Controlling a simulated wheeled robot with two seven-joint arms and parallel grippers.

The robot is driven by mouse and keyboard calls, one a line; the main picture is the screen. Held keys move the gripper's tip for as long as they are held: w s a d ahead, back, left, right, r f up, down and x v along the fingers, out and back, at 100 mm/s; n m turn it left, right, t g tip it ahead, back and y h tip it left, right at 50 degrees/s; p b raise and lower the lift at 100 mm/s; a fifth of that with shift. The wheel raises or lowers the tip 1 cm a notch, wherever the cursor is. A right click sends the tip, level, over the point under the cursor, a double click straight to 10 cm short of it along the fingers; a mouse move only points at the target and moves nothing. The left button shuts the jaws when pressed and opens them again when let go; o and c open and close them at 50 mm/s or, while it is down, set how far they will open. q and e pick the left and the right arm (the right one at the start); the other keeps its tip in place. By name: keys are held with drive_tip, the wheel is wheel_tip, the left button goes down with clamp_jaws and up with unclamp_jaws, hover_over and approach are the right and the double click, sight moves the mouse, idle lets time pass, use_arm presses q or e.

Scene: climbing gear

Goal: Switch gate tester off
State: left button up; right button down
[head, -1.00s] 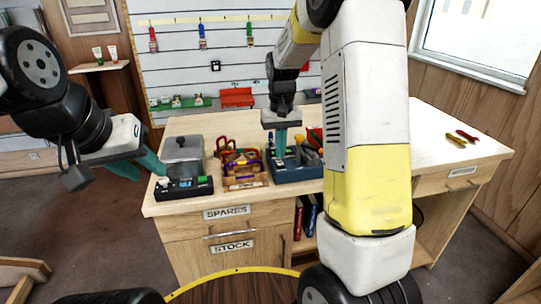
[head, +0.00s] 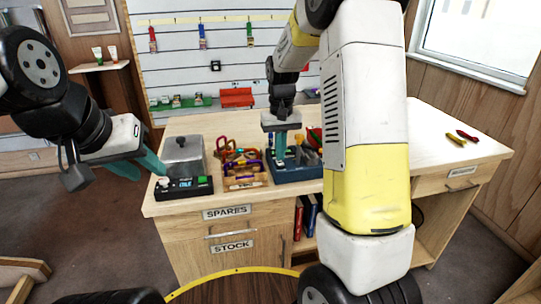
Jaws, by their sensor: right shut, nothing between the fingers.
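The gate tester appears to be the low black box (head: 185,190) at the front left of the desk, with a small lit blue display, a green part at its right and a pale part at its left end. My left gripper (head: 146,169) has two teal fingers spread apart, one of them by the tester's left end; I cannot tell whether it touches. My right gripper (head: 280,158) is shut and empty, pointing down over the blue tray.
A grey lidded box (head: 184,152) stands behind the tester. A wooden tray (head: 245,183) of coloured carabiners and the blue tray (head: 295,174) stand to its right. Red and yellow tools (head: 466,136) lie far right. The desk's right part is mostly clear.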

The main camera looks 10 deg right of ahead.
sight(280, 163)
drive_tip(key=shift+f, duration=0.8)
drive_tip(key=shift+r, duration=3.55)
drive_tip(key=s+a+r+t+y, duration=0.1)
drive_tip(key=s+r+t, duration=0.2)
drive_tip(key=s, duration=0.9)
drive_tip(key=s+a+r+t+y, duration=0.1)
drive_tip(key=s+r+t, duration=0.2)
drive_tip(key=s, duration=0.9)
wheel_tip(280, 163, up, 3)
drive_tip(key=shift+s+r, duration=0.1)
drive_tip(key=shift+s, duration=0.05)
drive_tip(key=shift+a, duration=0.1)
